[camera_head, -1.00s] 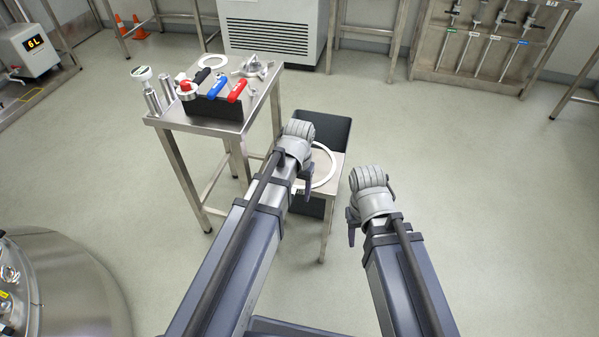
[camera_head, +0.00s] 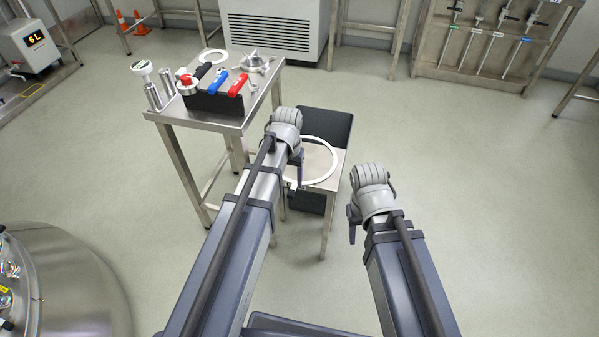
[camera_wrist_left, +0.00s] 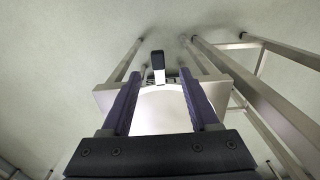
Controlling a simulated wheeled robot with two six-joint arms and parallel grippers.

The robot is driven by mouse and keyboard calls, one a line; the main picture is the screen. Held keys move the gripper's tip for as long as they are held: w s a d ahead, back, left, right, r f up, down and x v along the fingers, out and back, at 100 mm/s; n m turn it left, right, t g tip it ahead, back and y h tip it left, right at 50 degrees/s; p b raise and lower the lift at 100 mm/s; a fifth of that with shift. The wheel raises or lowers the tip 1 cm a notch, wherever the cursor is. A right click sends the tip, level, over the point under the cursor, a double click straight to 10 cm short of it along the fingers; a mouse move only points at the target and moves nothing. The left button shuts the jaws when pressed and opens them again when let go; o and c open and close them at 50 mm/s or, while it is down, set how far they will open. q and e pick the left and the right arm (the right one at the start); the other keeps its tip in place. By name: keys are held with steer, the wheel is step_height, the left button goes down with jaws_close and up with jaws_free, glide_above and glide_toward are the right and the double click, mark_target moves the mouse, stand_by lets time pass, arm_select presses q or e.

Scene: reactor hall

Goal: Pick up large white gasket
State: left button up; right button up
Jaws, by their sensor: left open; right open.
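The large white gasket (camera_head: 336,163) is a thin, flat ring lying on a low stand (camera_head: 326,196), right of the taller steel table. My left arm covers part of its left side in the head view. My left gripper (camera_head: 296,180) points down at the ring's left edge and is open. In the left wrist view the two fingers of my left gripper (camera_wrist_left: 161,100) are spread over a white, curved-edged surface, with no visible contact; whether this is the gasket is unclear. My right gripper (camera_head: 352,228) is open and empty, right of the stand.
The steel table (camera_head: 228,128) holds red (camera_head: 236,88) and blue-handled tools, a smaller white ring (camera_head: 212,57) and metal fittings. A black panel (camera_head: 335,122) stands behind the low stand. A steel vessel (camera_head: 85,275) is at lower left. Floor on the right is clear.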

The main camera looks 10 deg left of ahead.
mark_target(291, 191)
arm_select(q)
steer(key=shift+w+d+f+b, duration=0.1)
steer(key=shift+f+b, duration=1.15)
steer(key=shift+f, duration=0.05)
steer(key=shift+w+d+f+b, duration=0.1)
steer(key=shift+f+b, duration=1.15)
steer(key=shift+f, duration=0.05)
jaws_close()
